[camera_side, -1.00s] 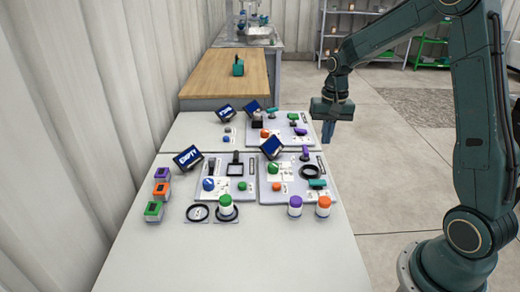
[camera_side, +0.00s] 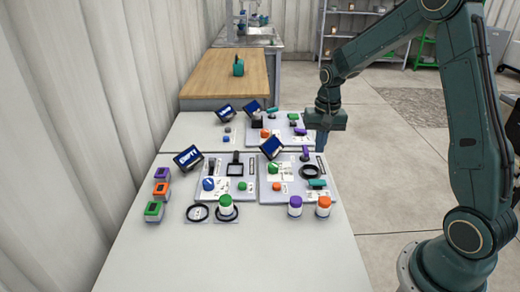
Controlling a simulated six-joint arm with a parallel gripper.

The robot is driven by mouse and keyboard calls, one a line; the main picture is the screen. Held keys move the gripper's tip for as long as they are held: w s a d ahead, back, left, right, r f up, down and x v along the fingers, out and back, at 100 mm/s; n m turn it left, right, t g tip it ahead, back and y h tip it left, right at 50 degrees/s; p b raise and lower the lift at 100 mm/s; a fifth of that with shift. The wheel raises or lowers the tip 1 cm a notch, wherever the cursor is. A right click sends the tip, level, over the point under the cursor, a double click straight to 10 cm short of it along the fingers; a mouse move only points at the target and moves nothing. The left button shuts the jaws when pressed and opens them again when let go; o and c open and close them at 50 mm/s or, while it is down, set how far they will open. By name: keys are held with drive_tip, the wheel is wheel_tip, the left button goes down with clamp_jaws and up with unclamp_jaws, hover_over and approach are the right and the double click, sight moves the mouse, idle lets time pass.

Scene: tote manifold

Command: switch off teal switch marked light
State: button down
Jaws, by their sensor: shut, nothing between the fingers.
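A teal switch (camera_side: 317,183) sits at the right edge of the front right panel (camera_side: 262,197). A green or teal handled part (camera_side: 272,112) shows on the back panel (camera_side: 310,137). The lettering is too small to read, so I cannot tell which part is marked light. My gripper (camera_side: 321,146) is shut and empty, pointing down. In the picture it is above the front teal switch, by the right edge of the table, and appears raised above the panels. It touches nothing that I can see.
A purple-topped part (camera_side: 305,154) and a black ring (camera_side: 310,171) are near the teal switch. Purple-capped (camera_side: 295,206) and orange-capped (camera_side: 323,206) jars stand in front. The table's front (camera_side: 240,260) is clear.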

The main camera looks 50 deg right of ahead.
sight(314, 182)
wheel_tip(314, 182, down, 11)
drive_tip(key=shift+w+a+f, duration=0.1)
drive_tip(key=shift+w+a, duration=0.05)
idle(0.4)
drive_tip(key=shift+f, duration=0.25)
idle(0.4)
drive_tip(key=shift+s+d+r, duration=0.25)
drive_tip(key=shift+s+d, duration=0.25)
drive_tip(key=shift+r, duration=0.1)
idle(0.5)
